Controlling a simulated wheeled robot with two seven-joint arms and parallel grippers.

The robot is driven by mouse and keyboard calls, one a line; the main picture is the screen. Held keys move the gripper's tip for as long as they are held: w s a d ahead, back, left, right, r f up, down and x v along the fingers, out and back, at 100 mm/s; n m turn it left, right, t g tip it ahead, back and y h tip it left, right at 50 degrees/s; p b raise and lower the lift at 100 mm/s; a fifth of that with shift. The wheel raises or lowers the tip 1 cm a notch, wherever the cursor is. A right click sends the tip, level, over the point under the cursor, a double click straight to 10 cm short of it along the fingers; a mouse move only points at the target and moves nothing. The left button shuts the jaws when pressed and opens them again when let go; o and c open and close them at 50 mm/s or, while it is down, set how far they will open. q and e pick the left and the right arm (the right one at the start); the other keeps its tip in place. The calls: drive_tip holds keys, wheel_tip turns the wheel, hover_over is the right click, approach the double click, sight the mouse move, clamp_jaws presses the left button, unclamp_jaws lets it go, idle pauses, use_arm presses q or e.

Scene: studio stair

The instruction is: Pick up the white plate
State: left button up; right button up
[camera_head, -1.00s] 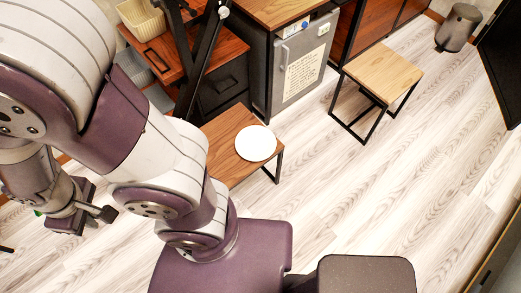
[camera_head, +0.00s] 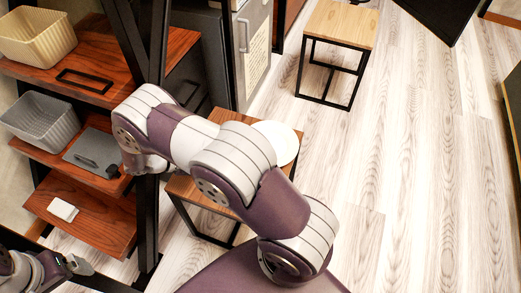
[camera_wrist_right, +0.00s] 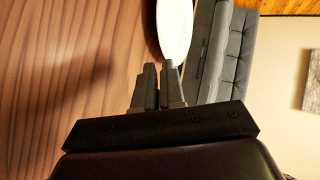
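The white plate (camera_head: 280,141) is round and pale. In the head view it shows at the right end of a low brown wooden table (camera_head: 217,117), partly hidden by my arm. I cannot tell whether it rests on the table or is just above it. In the right wrist view the plate (camera_wrist_right: 175,25) is seen at a slant, just beyond my right gripper (camera_wrist_right: 160,72). Those fingers are close together, one on each side of its near rim.
Wooden shelves at left hold a cream basket (camera_head: 38,37), a grey basket (camera_head: 40,122) and a small white item (camera_head: 62,209). A light wooden stool (camera_head: 340,25) stands behind the table. The wooden floor on the right is clear. A grey sofa (camera_wrist_right: 228,50) shows in the wrist view.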

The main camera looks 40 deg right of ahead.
drive_tip(key=b+x, duration=0.1)
drive_tip(key=x, duration=0.2)
drive_tip(key=b+x, duration=0.1)
drive_tip(key=x, duration=0.2)
drive_tip(key=b+x, duration=0.1)
drive_tip(key=x, duration=0.2)
drive_tip(key=shift+w, duration=0.4)
drive_tip(key=shift+d+f+b, duration=0.1)
drive_tip(key=shift+d+b, duration=0.2)
drive_tip(key=shift+s, duration=0.1)
clamp_jaws()
